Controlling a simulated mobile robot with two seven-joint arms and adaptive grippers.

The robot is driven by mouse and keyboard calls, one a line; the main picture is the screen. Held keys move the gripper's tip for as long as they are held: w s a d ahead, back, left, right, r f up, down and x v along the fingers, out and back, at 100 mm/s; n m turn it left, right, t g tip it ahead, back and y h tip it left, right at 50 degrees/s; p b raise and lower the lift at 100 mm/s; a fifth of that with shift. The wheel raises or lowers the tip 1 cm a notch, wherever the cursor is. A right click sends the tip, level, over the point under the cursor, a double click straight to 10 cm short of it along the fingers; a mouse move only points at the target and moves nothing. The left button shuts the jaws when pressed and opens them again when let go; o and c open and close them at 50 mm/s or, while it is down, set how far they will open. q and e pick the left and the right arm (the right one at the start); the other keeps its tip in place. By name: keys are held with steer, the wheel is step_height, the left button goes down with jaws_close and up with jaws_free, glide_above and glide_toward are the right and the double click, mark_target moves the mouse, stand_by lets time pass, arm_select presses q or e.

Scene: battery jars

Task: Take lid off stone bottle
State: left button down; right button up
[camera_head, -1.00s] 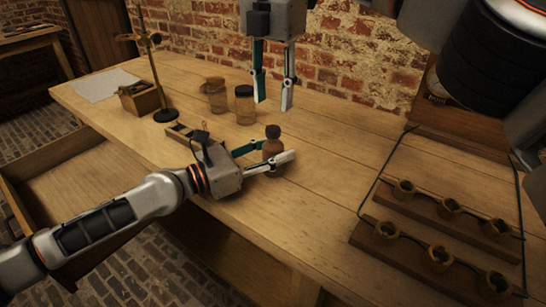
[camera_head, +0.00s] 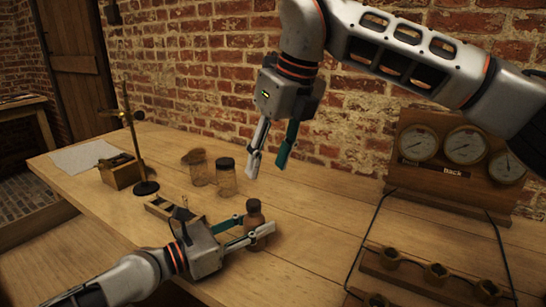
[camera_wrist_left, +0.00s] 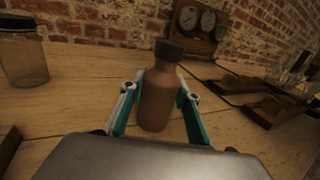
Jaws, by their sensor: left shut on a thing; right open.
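The stone bottle (camera_head: 254,222) is brown and stands upright on the table, with a dark lid (camera_head: 253,205) on its top. In the left wrist view the bottle (camera_wrist_left: 157,100) is between the fingers, and its lid (camera_wrist_left: 169,50) shows above them. My left gripper (camera_head: 252,230) is shut on the bottle's body, below the lid. My right gripper (camera_head: 268,160) is open and empty, pointing down, above and behind the bottle, apart from it.
Two glass jars (camera_head: 226,178) (camera_head: 198,170) stand behind the bottle. A metal stand (camera_head: 146,187), a small wooden box (camera_head: 120,172) and a paper sheet (camera_head: 82,156) are at left. A gauge panel (camera_head: 456,158) and racks of small cups (camera_head: 434,274) are at right.

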mark_target(254, 202)
steer(key=a+f+n, duration=0.1)
steer(key=f, duration=0.2)
steer(key=w+a+f+n, duration=0.1)
steer(key=f, duration=0.6)
steer(key=shift+w+a+n+t+y, duration=0.3)
steer(key=shift+a+n, duration=0.1)
jaws_close()
steer(key=shift+r, duration=0.1)
steer(key=shift+r, duration=0.1)
stand_by(0.7)
steer(key=shift+r, duration=1)
